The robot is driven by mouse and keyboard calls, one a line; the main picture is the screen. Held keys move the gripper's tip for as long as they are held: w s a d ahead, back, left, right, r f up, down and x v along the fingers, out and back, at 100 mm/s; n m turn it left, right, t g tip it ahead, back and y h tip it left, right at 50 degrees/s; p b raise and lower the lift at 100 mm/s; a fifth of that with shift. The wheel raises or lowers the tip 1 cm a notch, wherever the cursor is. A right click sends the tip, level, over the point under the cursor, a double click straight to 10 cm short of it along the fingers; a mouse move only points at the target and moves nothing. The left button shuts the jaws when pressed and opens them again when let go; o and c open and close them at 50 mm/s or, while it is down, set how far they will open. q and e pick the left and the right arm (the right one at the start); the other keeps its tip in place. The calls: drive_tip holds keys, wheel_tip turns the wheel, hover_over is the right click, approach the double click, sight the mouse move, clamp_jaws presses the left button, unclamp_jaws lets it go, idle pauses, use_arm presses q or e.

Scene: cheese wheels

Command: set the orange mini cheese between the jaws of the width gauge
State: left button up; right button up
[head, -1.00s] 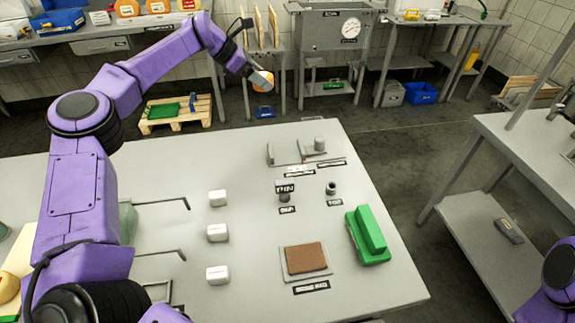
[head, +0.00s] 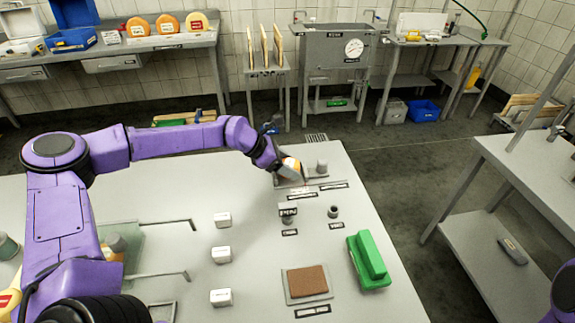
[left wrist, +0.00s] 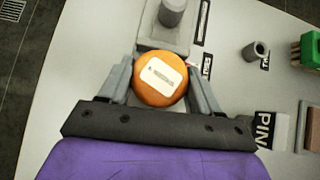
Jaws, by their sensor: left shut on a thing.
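The orange mini cheese (left wrist: 160,84), a round disc with a white label, is between the two grey fingers of my left gripper (left wrist: 160,72). The fingers touch its sides. In the head view my left gripper (head: 290,167) is at the far end of the table, over the left part of the width gauge. The gauge's grey base (left wrist: 150,38) and round knob (left wrist: 172,12) show just beyond the cheese in the left wrist view. The knob also shows in the head view (head: 321,166). My gripper and the cheese hide the jaws, so the gap to them is unclear. My right gripper is out of view.
Nearer on the table are a dark ring-shaped piece (head: 333,212), a small pin block (head: 287,213), a green block (head: 368,262) and a brown pad (head: 308,281). White blocks (head: 222,254) stand left of centre. The table's far edge is close behind the gauge.

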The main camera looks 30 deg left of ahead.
use_arm(q)
wheel_tip(320, 180, down, 2)
drive_tip(key=o, duration=1.2)
drive_tip(key=v, duration=1.2)
drive_tip(key=shift+b, duration=0.45)
